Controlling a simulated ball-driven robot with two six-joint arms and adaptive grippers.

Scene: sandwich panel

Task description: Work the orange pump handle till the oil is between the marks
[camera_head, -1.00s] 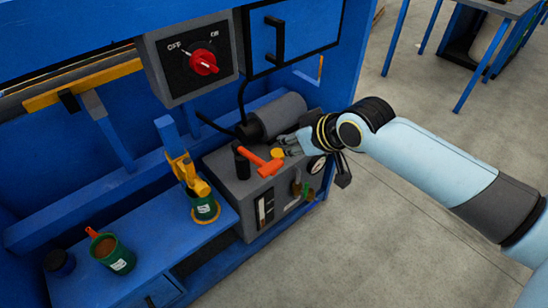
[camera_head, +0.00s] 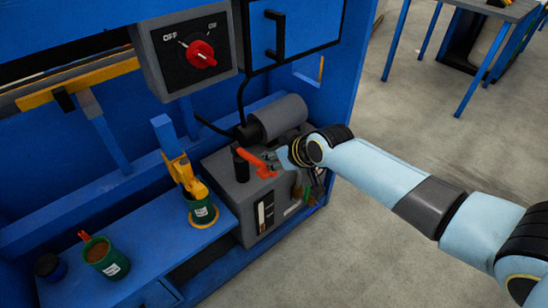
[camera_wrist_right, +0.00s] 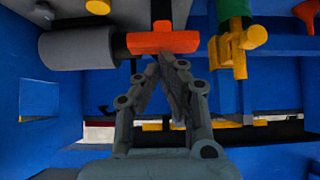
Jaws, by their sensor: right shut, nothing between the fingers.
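The orange pump handle (camera_head: 250,159) lies across the top of the grey pump unit (camera_head: 229,187), beside a black upright post (camera_head: 240,166). My right gripper (camera_head: 268,158) is at the handle's right end, its fingers shut and empty. In the right wrist view the handle is an orange bar (camera_wrist_right: 163,42), and the shut fingertips (camera_wrist_right: 160,62) point at it from just below; I cannot tell whether they touch it. The oil sight glass (camera_head: 263,214) is a narrow window on the unit's front; the oil level and marks are too small to read. My left gripper is not in view.
A grey motor cylinder (camera_head: 277,117) lies behind the handle. A switch box with a red knob (camera_head: 201,54) hangs above. On the blue shelf stand a green can with a yellow fitting (camera_head: 203,213), another green can (camera_head: 107,260) and a dark jar (camera_head: 48,266). Open floor is at right.

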